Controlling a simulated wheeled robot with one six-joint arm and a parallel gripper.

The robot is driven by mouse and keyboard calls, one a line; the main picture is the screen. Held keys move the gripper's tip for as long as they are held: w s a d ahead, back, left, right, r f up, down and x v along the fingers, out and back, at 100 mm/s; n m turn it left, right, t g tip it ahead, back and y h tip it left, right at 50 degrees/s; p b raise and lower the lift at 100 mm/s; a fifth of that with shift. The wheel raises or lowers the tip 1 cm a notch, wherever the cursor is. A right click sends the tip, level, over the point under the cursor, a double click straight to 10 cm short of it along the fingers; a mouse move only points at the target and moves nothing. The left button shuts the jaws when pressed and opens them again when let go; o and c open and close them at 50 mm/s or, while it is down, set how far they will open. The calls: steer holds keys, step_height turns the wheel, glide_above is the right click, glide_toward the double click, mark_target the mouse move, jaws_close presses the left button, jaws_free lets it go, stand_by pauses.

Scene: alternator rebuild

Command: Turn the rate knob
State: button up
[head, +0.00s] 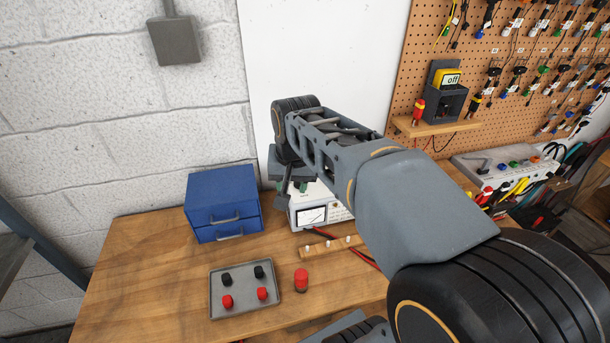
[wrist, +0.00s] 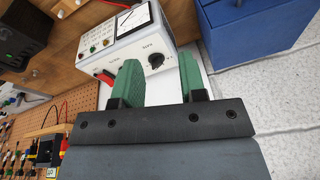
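A white instrument (head: 320,205) with an analog meter stands at the back of the wooden bench, partly hidden by my arm in the head view. In the wrist view the instrument (wrist: 140,35) shows a black round knob (wrist: 156,61) on its panel, with small lettering beside it that I cannot read surely. My gripper (wrist: 159,63) is open and empty, its two green-padded fingers apart. The knob appears in the gap between the fingertips; I see no contact. In the head view my gripper (head: 285,192) is at the instrument's left side, mostly dark and partly hidden.
A blue drawer box (head: 222,203) stands left of the instrument. A grey tray (head: 215,300) holds several red and black caps, with a red cylinder (head: 301,281) beside it. A wooden strip with pegs (head: 331,246) and red and black leads lie in front of the instrument.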

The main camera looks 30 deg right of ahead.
steer(key=w+d+r+m+g+b, duration=0.1)
steer(key=w+d+m, duration=0.35)
steer(key=w, duration=0.25)
steer(key=w+d+m+g, duration=0.2)
steer(key=w+d+m, duration=0.2)
steer(key=w+m, duration=0.15)
steer(key=shift+n, duration=0.4)
steer(key=f, duration=1.2)
steer(key=shift+w+f, duration=0.4)
steer(key=shift+a, duration=0.1)
jaws_close()
